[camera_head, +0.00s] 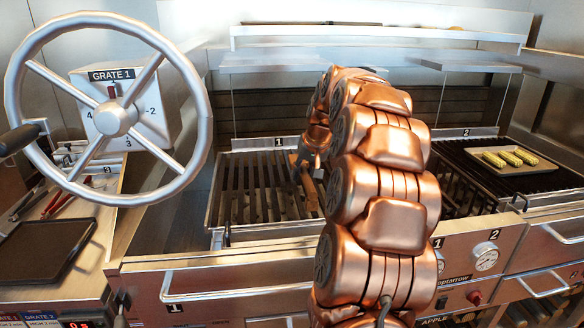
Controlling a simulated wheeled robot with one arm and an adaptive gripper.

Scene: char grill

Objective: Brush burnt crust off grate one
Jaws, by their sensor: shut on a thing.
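Grate one (235,190), marked with a "1" plate at its back, is a set of dark parallel bars at the centre left. My copper arm reaches over it from the front. My gripper (302,164) is small in the view and low over the right part of the grate. It is shut on a brown handle-like piece (309,190), which I take to be the brush. Its head and any contact with the bars are hidden or too small to tell. Burnt crust cannot be made out on the bars. My arm hides the grate's right side.
A spoked handwheel (117,118) before a "GRATE 1" box (150,110) stands at the left. Grate two (470,150) at the right carries a tray (535,168) with several corn pieces. Tongs (62,194) and a dark board (45,250) lie at the left. A shelf (375,32) hangs above.

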